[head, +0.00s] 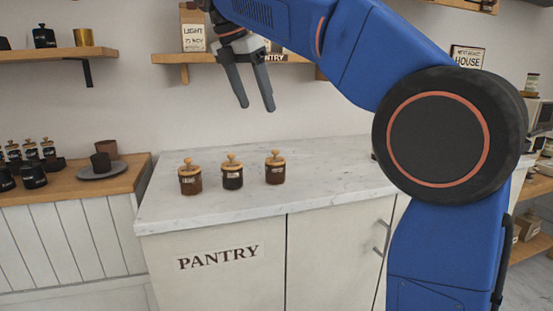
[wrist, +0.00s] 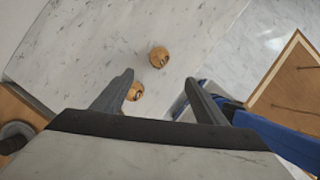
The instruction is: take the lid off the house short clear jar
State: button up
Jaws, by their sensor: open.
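Three short clear jars stand upright in a row on the white marble counter (head: 200,205): a left jar (head: 190,185), a middle jar (head: 232,181) and a right jar (head: 275,174). Each has a round wooden knobbed lid on and dark contents. Their labels are too small to read, so I cannot tell which is the house jar. My gripper (head: 257,108) is open and empty, well above the jars with its fingers pointing down. In the wrist view, two wooden lids (wrist: 159,57) (wrist: 135,91) show near the open fingers; the third is not visible there.
A wall shelf (head: 170,58) is behind my gripper, with a light-coloured bag (head: 193,32) on it. A wooden side counter (head: 115,180) at left holds a plate (head: 100,170) with a dark cup and several dark jars. The marble around the three jars is clear.

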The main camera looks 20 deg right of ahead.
aim_at(273, 152)
jog(key=x, duration=1.6)
jog(key=shift+w+d+f, duration=0.1)
jog(key=shift+w+f, duration=0.05)
jog(key=c, duration=1.1)
